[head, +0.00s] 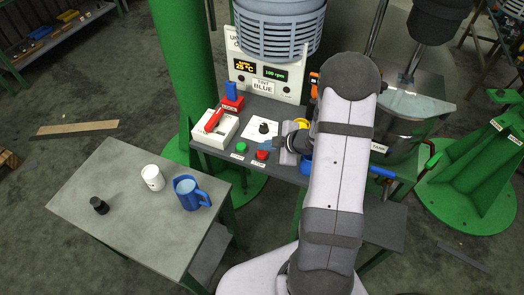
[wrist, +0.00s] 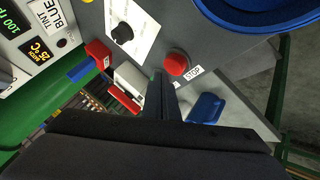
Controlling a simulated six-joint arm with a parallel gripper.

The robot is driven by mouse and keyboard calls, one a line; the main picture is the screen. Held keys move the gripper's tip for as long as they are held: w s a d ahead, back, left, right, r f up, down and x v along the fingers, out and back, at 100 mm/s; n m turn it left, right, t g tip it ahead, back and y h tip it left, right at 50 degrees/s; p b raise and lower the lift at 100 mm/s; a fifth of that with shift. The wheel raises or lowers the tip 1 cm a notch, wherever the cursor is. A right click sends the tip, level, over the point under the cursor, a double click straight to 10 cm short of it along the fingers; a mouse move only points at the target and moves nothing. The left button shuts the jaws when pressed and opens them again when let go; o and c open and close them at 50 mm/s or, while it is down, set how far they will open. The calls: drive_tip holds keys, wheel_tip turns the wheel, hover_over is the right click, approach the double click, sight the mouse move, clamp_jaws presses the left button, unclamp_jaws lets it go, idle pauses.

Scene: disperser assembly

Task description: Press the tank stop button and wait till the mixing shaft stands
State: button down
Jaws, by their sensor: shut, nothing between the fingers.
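The red stop button (head: 262,155) sits on the front edge of the grey machine table, with a STOP label beside it. In the wrist view the red button (wrist: 177,64) is just right of my shut, empty fingertips (wrist: 162,78); contact cannot be told. In the head view my gripper (head: 281,150) is low over the table, right of the button, its tips partly hidden. The green button (head: 241,147) is to the left. The panel display (head: 275,74) reads 100 rpm.
A black knob (head: 263,128) on a white plate and a white holder with a red part (head: 214,121) stand close behind the buttons. The side table (head: 130,200) at left carries a white cup (head: 152,177), a blue mug (head: 188,193) and a black piece (head: 98,205).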

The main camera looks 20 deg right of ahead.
sight(266, 153)
drive_tip(key=shift+r, duration=0.1)
wheel_tip(266, 153, up, 5)
drive_tip(key=p, duration=0.5)
idle(0.9)
drive_tip(key=s+r+m+g+h+b, duration=0.1)
drive_tip(key=s+r+m+g+h, duration=0.2)
drive_tip(key=s+r+m+h, duration=0.45)
drive_tip(key=s+a+m+g+y, duration=0.1)
drive_tip(key=s+a+m+g, duration=0.1)
drive_tip(key=s+a, duration=0.3)
drive_tip(key=s+a+m+g+y+b, duration=0.1)
drive_tip(key=s+a+m, duration=0.4)
drive_tip(key=s, duration=0.6)
drive_tip(key=shift+g+y, duration=0.65)
drive_tip(key=shift+g, duration=0.45)
drive_tip(key=shift+a+f, duration=0.1)
